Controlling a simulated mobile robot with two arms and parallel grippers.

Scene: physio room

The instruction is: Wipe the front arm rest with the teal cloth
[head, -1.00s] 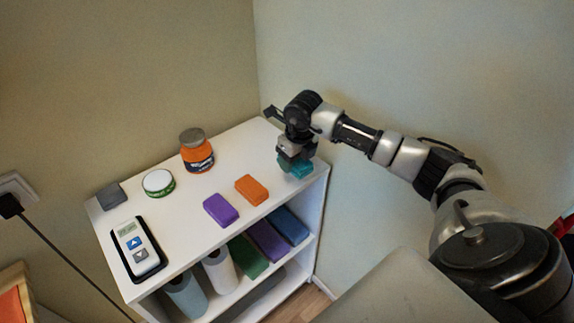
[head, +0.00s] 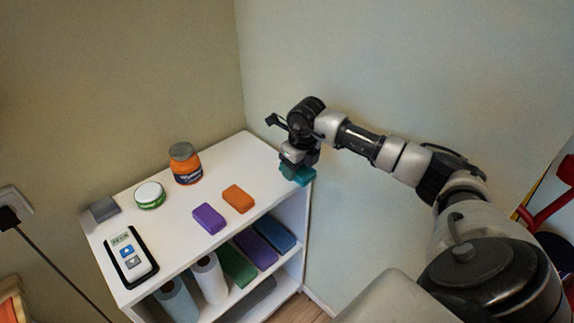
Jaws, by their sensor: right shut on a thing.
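The teal cloth (head: 297,174) is a small folded block at the right end of the white shelf unit's top. My right gripper (head: 297,163) is shut on it from above and covers its upper part. The cloth appears at or just past the shelf's right edge; I cannot tell its exact height above the top. The front arm rest is not in view. My left gripper is not in view.
The white shelf unit (head: 175,226) carries a purple block (head: 209,218), an orange block (head: 238,199), an orange jar (head: 185,164), a round tin (head: 149,195), a grey block (head: 104,208) and a handheld device (head: 130,256). Rolls and folded cloths fill the lower shelf. Walls stand close behind.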

